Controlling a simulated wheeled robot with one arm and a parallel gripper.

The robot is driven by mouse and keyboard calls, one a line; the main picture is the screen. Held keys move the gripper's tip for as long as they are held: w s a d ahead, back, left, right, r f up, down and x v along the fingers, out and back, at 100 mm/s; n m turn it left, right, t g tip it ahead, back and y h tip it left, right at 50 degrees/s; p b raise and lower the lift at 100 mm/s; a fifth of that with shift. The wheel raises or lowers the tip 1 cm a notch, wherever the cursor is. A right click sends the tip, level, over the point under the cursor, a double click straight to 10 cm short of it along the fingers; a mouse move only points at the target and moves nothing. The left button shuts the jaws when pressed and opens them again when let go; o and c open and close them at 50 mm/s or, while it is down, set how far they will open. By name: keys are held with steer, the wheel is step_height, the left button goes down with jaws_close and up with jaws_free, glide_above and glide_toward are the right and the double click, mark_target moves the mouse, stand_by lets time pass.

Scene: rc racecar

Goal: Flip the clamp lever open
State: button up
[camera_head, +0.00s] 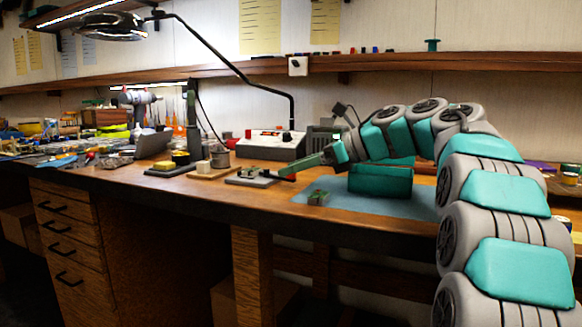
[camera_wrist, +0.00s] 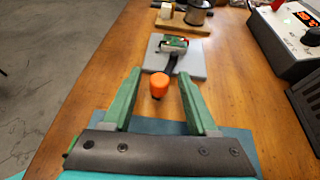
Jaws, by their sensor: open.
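The clamp sits on a light grey base plate (camera_wrist: 198,66) on the wooden bench. Its body (camera_wrist: 176,44) shows green and white. A dark lever runs from it toward my gripper and ends in an orange knob (camera_wrist: 159,86). In the head view the knob (camera_head: 289,178) lies low, just beyond the bench's front part, with the clamp base (camera_head: 250,181) to its left. My gripper (camera_wrist: 160,73) has two green fingers spread open, one on each side of the knob, with visible gaps. In the head view my gripper (camera_head: 302,165) reaches left above the knob. Whether the fingers are at knob height is unclear.
A blue mat (camera_head: 345,205) lies under my arm, with a small green part (camera_head: 318,198) on it. A soldering station (camera_head: 262,145) is behind. The bench edge runs along the front.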

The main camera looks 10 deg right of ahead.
steer(key=shift+w+a+f, duration=0.25)
steer(key=shift+a, duration=0.2)
jaws_close()
stand_by(1.2)
